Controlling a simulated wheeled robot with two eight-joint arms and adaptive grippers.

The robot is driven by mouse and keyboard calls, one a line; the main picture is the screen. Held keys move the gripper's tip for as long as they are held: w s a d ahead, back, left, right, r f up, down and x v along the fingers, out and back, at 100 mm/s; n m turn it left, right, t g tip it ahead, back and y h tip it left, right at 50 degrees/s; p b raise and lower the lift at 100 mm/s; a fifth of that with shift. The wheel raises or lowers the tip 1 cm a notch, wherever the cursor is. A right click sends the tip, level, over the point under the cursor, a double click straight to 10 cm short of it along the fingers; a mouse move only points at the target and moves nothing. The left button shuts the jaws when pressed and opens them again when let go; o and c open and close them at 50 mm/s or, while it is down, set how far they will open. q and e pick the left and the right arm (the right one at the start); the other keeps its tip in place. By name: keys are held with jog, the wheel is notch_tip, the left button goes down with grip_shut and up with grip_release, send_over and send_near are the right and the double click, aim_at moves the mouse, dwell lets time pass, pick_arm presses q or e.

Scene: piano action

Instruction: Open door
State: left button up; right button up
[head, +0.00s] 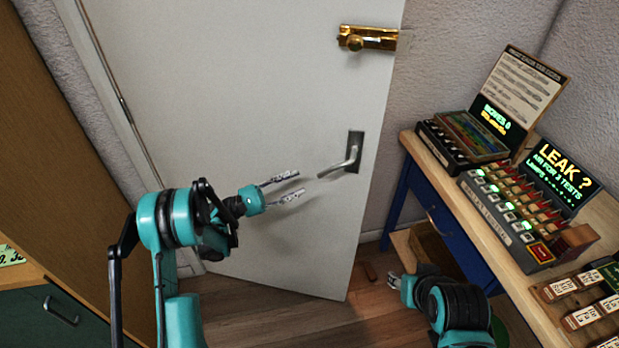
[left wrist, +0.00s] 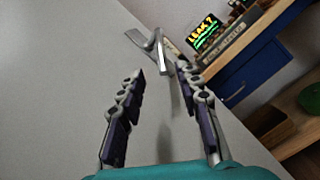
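The white door (head: 240,110) fills the middle of the head view, hinged on its left side. Its free right edge stands in front of the wall, and a gap with floor shows past it. A silver lever handle (head: 345,163) sits near that edge; it also shows in the left wrist view (left wrist: 158,50), ahead of the fingers. My left gripper (head: 292,187) is open and empty, just left of the handle and apart from it. My right gripper (head: 393,283) is low, near the door's lower right; its fingers are too small to judge.
A brass bolt (head: 368,38) is at the door's upper right. A wooden-topped blue desk (head: 440,222) with lit panels (head: 564,175) stands at the right, close to my right arm. A brown wooden panel (head: 50,130) is at the left. Wooden floor (head: 265,318) is clear below the door.

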pick_arm(q)
jog(key=shift+s+a+f, duration=0.15)
jog(key=shift+a+f, duration=0.15)
jog(key=shift+a, duration=0.35)
